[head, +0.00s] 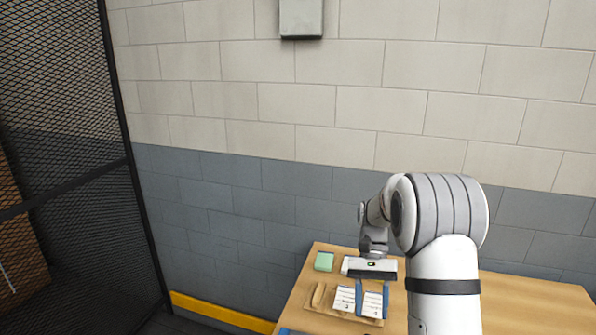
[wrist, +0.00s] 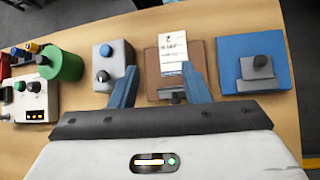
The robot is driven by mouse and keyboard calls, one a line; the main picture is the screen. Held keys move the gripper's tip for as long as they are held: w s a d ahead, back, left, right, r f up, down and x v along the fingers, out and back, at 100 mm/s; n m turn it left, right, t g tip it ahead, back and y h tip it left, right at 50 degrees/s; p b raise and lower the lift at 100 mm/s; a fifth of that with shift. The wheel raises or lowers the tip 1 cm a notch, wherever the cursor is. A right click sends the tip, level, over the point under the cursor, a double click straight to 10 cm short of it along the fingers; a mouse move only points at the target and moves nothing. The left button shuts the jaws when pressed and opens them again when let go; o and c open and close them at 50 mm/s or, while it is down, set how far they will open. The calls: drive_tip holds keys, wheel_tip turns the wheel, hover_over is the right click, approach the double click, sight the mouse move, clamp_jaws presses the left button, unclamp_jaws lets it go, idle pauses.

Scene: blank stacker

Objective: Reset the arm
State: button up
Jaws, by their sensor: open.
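My gripper (head: 372,290) is above the wooden table (head: 530,300) in the head view, its white body and two blue fingers pointing down. In the wrist view my gripper (wrist: 161,82) has its fingers spread wide apart, with nothing held between them. A brown board (wrist: 155,83) with a white printed sheet (wrist: 172,52) lies on the table beyond and between the fingertips. In the head view white printed cards (head: 343,300) show around the fingers. My arm hides part of the table.
In the wrist view a blue plate with a grey block (wrist: 256,67) is at right. A grey box with a knob (wrist: 104,78), a green cylinder (wrist: 62,62) and a white button box (wrist: 32,100) are at left. A green block (head: 324,261) sits near the table's back edge, before a block wall.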

drive_tip(key=s+r+n+t+b, duration=0.1)
drive_tip(key=s+r+t, duration=0.1)
drive_tip(key=s+t, duration=0.2)
drive_tip(key=s+a+r+n+t, duration=0.1)
drive_tip(key=s+r+n+t, duration=0.1)
drive_tip(key=s, duration=0.7)
drive_tip(key=s+r+n+t+h+b, duration=0.1)
drive_tip(key=s+r+t, duration=0.2)
drive_tip(key=s+t, duration=0.2)
drive_tip(key=shift+s+a+r+t+b, duration=0.3)
drive_tip(key=shift+s+a+t, duration=0.1)
drive_tip(key=shift+s, duration=0.35)
